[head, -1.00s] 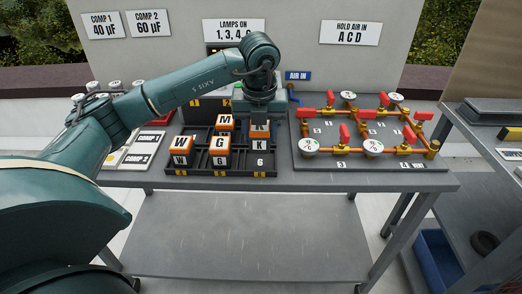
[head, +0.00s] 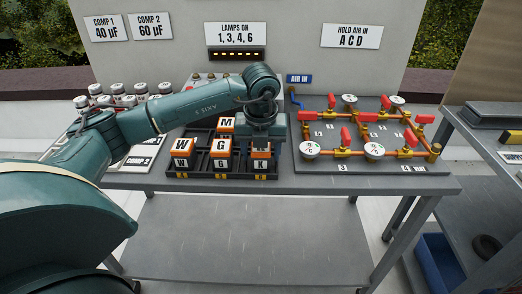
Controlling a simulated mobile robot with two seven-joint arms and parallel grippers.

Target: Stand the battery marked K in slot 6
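The battery marked K (head: 261,166), an orange and black block with a white letter face, stands upright at the front right of the dark battery rack (head: 221,175), in line with slot 6. Its top is level with the neighbouring G battery (head: 220,162). My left gripper (head: 262,142) points straight down at its top and appears shut on it; the fingertips are mostly hidden. The W battery (head: 181,160) stands at the front left, and the M battery (head: 226,124) is behind. My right gripper is not in view.
To the right is a board with copper pipes, red valves and gauges (head: 370,150). White-topped cylinders (head: 110,98) stand at the left, partly behind my arm. A sign (head: 235,27) reads lamps on 1, 3, 4, 6, above a lamp strip (head: 236,54).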

